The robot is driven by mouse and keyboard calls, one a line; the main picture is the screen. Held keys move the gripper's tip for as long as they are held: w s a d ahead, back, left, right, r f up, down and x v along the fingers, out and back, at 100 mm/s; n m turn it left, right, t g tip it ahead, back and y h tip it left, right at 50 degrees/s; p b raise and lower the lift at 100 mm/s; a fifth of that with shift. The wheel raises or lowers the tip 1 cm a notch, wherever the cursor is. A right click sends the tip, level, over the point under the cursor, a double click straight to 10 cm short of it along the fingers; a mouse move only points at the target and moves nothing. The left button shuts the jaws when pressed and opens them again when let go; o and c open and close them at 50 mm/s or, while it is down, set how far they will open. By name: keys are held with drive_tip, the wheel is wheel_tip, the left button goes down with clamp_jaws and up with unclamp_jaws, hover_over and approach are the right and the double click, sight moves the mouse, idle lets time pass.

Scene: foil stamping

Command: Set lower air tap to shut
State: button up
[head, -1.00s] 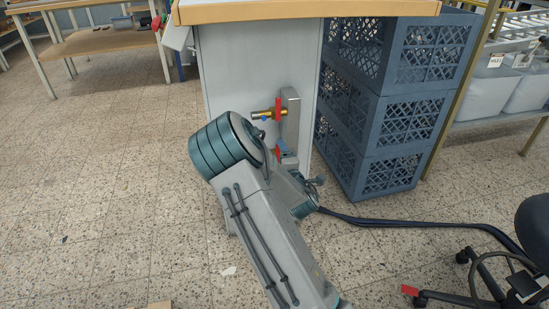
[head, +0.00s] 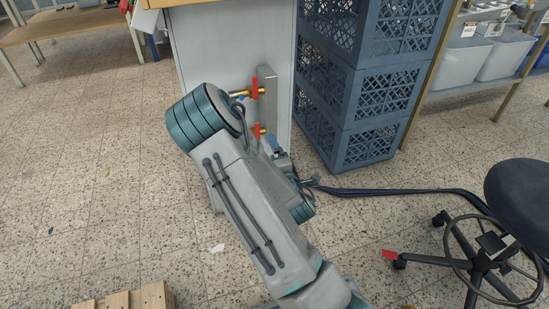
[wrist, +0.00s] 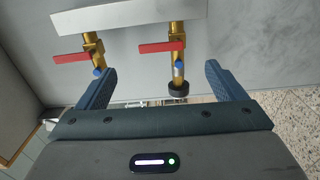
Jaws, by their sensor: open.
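The lower air tap shows in the head view (head: 257,131) with its red handle upright, below a like upper tap (head: 256,89). In the wrist view the lower tap (wrist: 177,48) is the right one, with a dark cap at its outer end. Its red handle lies across the brass pipe, pointing left. The upper tap (wrist: 92,46) is at left, its handle also crosswise. My gripper (wrist: 162,78) is open and empty. The lower tap's outer end lies between its fingers in the picture. The left fingertip overlaps the upper tap's end; contact cannot be told.
The taps sit on a grey manifold (head: 270,82) on the bench's side panel. Stacked blue crates (head: 365,145) stand close at right. A dark hose (head: 400,191) runs over the floor towards a swivel chair (head: 520,190). Floor at left is open.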

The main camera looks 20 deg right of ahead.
drive_tip(key=shift+s+p, duration=0.75)
drive_tip(key=shift+s, duration=0.95)
